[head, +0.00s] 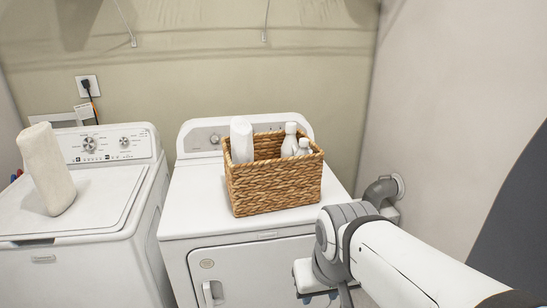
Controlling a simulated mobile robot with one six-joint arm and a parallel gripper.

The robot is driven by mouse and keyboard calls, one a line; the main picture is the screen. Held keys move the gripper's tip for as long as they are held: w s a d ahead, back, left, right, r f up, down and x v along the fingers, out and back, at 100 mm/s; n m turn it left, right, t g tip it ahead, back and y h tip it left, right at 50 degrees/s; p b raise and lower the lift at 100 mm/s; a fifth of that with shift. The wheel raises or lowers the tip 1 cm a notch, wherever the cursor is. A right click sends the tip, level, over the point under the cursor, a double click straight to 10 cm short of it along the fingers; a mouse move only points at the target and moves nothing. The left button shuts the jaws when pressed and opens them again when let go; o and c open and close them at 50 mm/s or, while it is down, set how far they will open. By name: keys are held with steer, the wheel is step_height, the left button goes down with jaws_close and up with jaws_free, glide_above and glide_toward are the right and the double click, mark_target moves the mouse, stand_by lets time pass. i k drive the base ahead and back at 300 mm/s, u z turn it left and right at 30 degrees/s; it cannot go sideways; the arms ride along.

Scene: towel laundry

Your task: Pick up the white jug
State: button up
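A wicker basket (275,187) stands on the right-hand white machine. Several white containers stick up out of it. At its left is a plain white rounded one (241,140); at its right are a white bottle (289,140) and a smaller white one (303,147). Their lower parts are hidden by the basket wall, so I cannot tell which one is the jug. The end of my arm with my gripper (320,286) is low at the bottom edge, in front of the machine and below the basket, apart from it. Its fingers are not clearly shown.
The left white machine (75,205) carries a rolled cream towel (46,168) standing tilted. The right-hand machine (190,205) has bare top left and right of the basket. A grey pipe elbow (383,190) sticks out of the right wall. A socket (88,86) is at back left.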

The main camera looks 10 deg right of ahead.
mark_target(289, 146)
steer(key=i, duration=1.4)
steer(key=u, duration=0.05)
